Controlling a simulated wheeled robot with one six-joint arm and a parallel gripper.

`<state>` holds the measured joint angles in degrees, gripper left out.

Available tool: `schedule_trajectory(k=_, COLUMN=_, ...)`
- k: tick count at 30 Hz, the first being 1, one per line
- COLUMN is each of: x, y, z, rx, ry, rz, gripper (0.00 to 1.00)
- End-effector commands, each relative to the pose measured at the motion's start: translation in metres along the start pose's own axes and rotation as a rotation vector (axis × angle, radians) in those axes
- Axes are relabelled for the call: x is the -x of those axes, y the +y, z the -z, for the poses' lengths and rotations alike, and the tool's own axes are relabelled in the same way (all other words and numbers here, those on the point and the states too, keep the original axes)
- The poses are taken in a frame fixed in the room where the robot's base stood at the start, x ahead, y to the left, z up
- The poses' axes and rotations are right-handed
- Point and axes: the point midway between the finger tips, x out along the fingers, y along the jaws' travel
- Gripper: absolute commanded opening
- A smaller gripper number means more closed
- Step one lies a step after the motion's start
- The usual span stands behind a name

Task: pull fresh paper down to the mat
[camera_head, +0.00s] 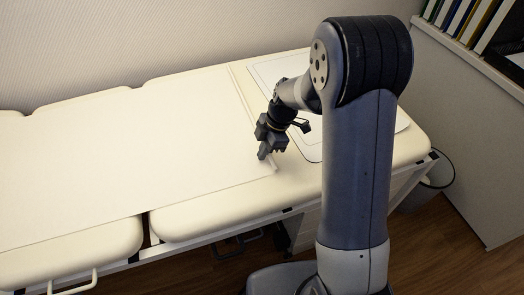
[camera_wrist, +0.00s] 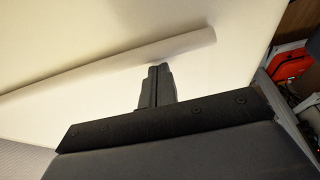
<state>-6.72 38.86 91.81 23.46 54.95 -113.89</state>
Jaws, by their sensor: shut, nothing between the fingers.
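A broad sheet of white paper (camera_head: 120,150) covers the couch from the left. Its right end is a raised, rolled or folded edge (camera_head: 240,92) running across the couch. This edge also shows in the wrist view (camera_wrist: 110,73). A pale mat with a dark outline (camera_head: 268,72) lies right of the paper's end, partly hidden behind my arm. My gripper (camera_head: 268,154) is over the couch beside the near part of the paper's edge. In the wrist view its fingers (camera_wrist: 158,70) are together and empty, with the tips close to the edge; I cannot tell if they touch it.
The cream couch (camera_head: 190,220) has a gap between its padded sections and a metal frame below. A wall runs along its back. A bin (camera_head: 436,172) stands at the right end, near a shelf unit with binders (camera_head: 470,25). A red item (camera_wrist: 288,64) shows beyond the couch.

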Motion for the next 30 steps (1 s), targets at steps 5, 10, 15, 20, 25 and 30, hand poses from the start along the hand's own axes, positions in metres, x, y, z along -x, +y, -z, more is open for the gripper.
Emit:
schedule_trajectory(k=5, x=0.004, y=0.001, z=-0.021, rx=-0.005, ry=0.000, rz=-0.003, gripper=0.00)
schedule_trajectory(k=10, x=0.017, y=0.001, z=-0.055, rx=-0.005, ry=-0.001, rz=-0.003, gripper=0.00)
schedule_trajectory(k=15, x=0.025, y=0.000, z=-0.073, rx=-0.002, ry=0.000, rz=-0.001, gripper=0.00)
schedule_trajectory(k=20, x=0.026, y=0.000, z=-0.074, rx=0.000, ry=0.000, rz=0.000, gripper=0.00)
schedule_trajectory(k=25, x=0.026, y=0.000, z=-0.074, rx=0.000, ry=0.000, rz=0.000, gripper=0.00)
schedule_trajectory(k=30, x=0.024, y=0.002, z=-0.069, rx=0.001, ry=0.000, rz=0.000, gripper=0.00)
